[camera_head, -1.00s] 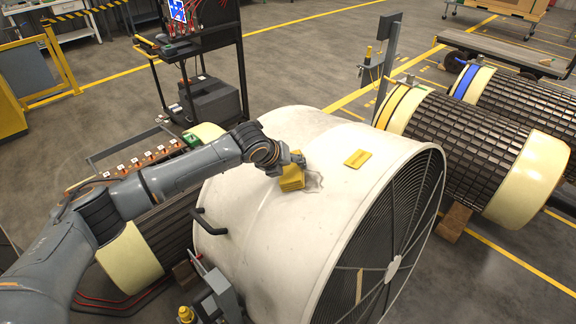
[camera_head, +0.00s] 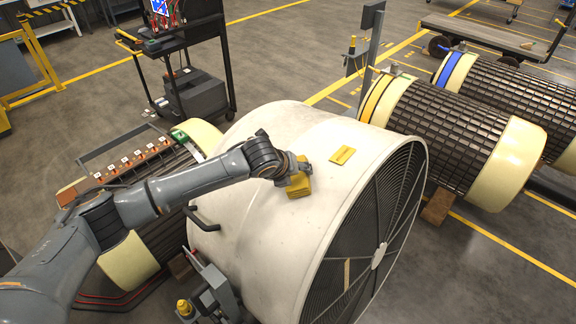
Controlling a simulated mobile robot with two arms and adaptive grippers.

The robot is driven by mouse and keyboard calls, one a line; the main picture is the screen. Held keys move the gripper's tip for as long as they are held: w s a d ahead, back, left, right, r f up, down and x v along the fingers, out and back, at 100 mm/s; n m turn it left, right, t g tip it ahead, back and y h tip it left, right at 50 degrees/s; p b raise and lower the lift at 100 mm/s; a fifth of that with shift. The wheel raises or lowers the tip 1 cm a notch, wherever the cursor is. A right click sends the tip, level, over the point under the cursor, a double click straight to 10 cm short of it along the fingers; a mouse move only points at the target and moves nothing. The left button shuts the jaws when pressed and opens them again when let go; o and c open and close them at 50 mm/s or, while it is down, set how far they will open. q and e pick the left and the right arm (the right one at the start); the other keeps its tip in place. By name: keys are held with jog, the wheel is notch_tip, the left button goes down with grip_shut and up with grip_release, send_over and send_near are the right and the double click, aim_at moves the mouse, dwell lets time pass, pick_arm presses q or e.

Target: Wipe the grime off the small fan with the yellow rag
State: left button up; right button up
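The fan (camera_head: 262,225) is a large off-white drum with a dark grille (camera_head: 375,240) on its right face. My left gripper (camera_head: 294,178) is over the top of the drum, shut on the yellow rag (camera_head: 299,187). The rag appears to rest against the drum's upper surface. The fingertips are mostly hidden by the wrist and the rag. No clear grime patch shows beside the rag; the surface under it is hidden. My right gripper is not in view.
A yellow label (camera_head: 343,155) sits on the drum right of the rag. A black handle (camera_head: 203,219) sticks out at its left. Cream-ended rotors stand behind at the right (camera_head: 450,120) and at the left (camera_head: 130,262). A black cart (camera_head: 190,85) stands at the back.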

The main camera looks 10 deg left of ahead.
aim_at(306, 179)
pick_arm(q)
jog(key=shift+s+d+r+p, duration=0.25)
jog(key=shift+s+d+p, duration=0.5)
jog(key=shift+d+p, duration=0.2)
jog(key=shift+s+d+p, duration=0.35)
jog(key=shift+s+d, duration=0.05)
jog(key=shift+d, duration=0.3)
jog(key=shift+a+r+p, duration=0.1)
jog(key=shift+p, duration=0.3)
jog(key=shift+w+a+f, duration=0.25)
jog(key=shift+w+a, duration=0.45)
jog(key=shift+a, duration=0.3)
jog(key=shift+w+a+f, duration=0.25)
jog(key=shift+w+a, duration=0.4)
jog(key=shift+a, duration=0.35)
jog(key=shift+w+a+f, duration=0.25)
jog(key=shift+w+a, duration=0.45)
jog(key=shift+a, duration=0.3)
jog(key=shift+w+a+f+b, duration=0.15)
jog(key=shift+w+a+b, duration=0.1)
jog(key=shift+w+a, duration=0.35)
jog(key=shift+w+a+f+b, duration=0.2)
jog(key=shift+w+a, duration=0.1)
jog(key=shift+a, duration=0.5)
jog(key=shift+r, duration=0.15)
